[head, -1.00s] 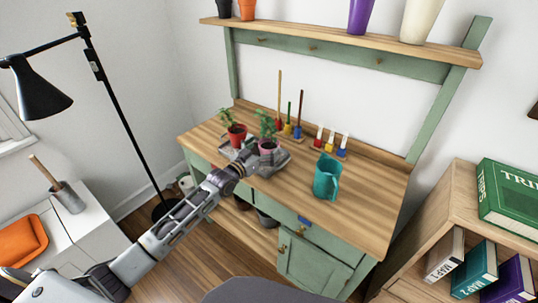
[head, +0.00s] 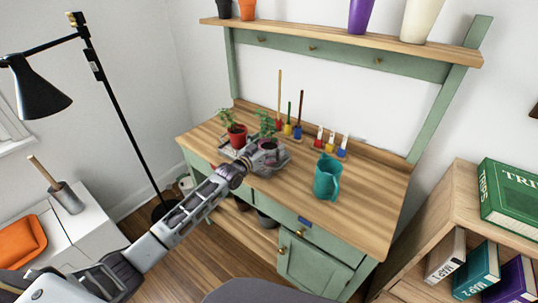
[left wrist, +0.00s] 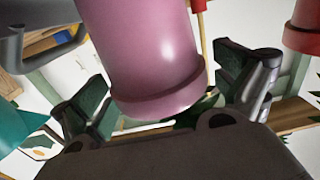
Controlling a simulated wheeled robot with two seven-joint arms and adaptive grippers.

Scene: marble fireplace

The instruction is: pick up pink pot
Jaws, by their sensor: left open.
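My left gripper (left wrist: 165,92) is open, with one dark-padded finger on each side of the pot. A gap shows beside the right-hand finger; contact on the other side is unclear. My right gripper is not in view.
A red pot (head: 237,135) with a plant stands close left of the pink pot. A teal jug (head: 327,177) stands to the right. Small coloured tools (head: 297,131) stand along the back. The bench top (head: 364,200) is clear at the right.

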